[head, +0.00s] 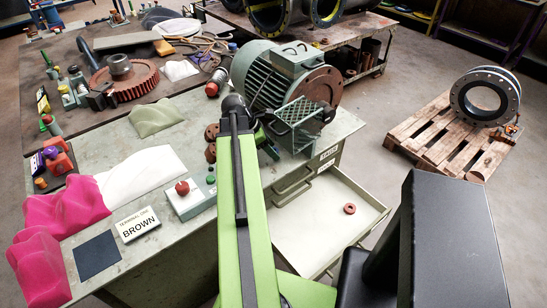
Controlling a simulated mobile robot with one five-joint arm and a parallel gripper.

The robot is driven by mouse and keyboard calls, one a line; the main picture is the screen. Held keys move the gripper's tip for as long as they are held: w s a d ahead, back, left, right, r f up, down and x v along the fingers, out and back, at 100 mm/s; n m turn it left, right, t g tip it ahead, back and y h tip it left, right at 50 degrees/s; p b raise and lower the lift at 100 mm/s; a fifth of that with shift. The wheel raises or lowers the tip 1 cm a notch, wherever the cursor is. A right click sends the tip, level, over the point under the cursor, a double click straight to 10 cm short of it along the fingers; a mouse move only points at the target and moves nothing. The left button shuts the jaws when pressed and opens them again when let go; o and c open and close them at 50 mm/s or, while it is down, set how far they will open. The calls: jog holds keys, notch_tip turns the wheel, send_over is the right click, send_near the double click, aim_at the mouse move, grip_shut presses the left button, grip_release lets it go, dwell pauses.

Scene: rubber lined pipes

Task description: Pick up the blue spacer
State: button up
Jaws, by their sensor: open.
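I cannot make out a blue spacer in the head view. Several red-brown rings (211,132) lie on the bench left of the motor, and one red-brown ring (349,208) lies in the open drawer (318,230). My green arm rises from the bottom middle over the bench. My gripper (268,147) shows only in part beyond the arm, close to the motor's left side. It is open, and I see nothing in it. The arm hides part of the bench and drawer behind it. A flat dark blue square (97,257) lies at the bench's front left.
A green motor (285,80) with a rusty flange stands on the bench (175,235). A wooden pallet (450,140) bears a flanged pipe (484,97) at right. Floor between is clear.

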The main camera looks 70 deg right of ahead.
grip_shut()
jog(key=shift+r, duration=0.15)
